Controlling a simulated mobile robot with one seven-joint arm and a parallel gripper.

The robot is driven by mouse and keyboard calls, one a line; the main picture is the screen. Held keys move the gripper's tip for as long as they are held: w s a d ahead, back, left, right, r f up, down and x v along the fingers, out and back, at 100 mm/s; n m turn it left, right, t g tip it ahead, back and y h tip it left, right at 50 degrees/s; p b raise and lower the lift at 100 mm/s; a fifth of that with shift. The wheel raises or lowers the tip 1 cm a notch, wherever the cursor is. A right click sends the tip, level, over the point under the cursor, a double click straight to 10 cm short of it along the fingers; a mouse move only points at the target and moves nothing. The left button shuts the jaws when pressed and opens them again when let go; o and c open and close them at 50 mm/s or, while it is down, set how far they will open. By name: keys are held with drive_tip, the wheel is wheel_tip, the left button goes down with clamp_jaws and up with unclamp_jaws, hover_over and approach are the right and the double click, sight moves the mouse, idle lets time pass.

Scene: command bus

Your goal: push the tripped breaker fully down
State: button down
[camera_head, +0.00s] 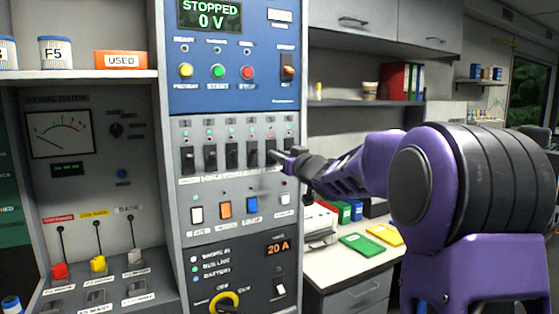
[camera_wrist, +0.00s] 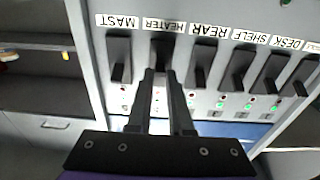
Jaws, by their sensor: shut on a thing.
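The breakers stand in a row on the grey panel (camera_head: 181,131). In the wrist view the labels read MAST, HEATER, REAR, SHELF and DESK. My gripper (camera_head: 275,156) is at the second breaker from the right in the head view. In the wrist view my gripper (camera_wrist: 164,72) has its fingertips close together on the black HEATER breaker (camera_wrist: 160,45), shut on its lever. The fingers hide part of that lever, so its exact position cannot be told. The MAST breaker (camera_wrist: 118,60) and the REAR breaker (camera_wrist: 203,62) flank it closely.
Small lamps line the breaker row. Coloured rocker switches (camera_head: 225,209) sit below it, and a blue panel (camera_head: 230,85) with a STOPPED 0 V display is above. A desk (camera_head: 335,262) with coloured folders lies right of the panel.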

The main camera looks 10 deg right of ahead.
drive_tip(key=shift+w+a+f+t+y+b, duration=0.1)
drive_tip(key=shift+f+t+y+b, duration=0.4)
drive_tip(key=shift+t+b, duration=0.7)
drive_tip(key=shift+w+f+t+y+b, duration=0.1)
drive_tip(key=shift+f+t+y+b, duration=0.1)
drive_tip(key=shift+f+t+b, duration=0.75)
drive_tip(key=shift+r+t, duration=0.3)
drive_tip(key=shift+t, duration=0.05)
drive_tip(key=c, duration=0.8)
unclamp_jaws()
drive_tip(key=shift+f, duration=0.1)
drive_tip(key=v, duration=1.7)
drive_tip(key=shift+s+f, duration=0.1)
drive_tip(key=shift+s, duration=0.05)
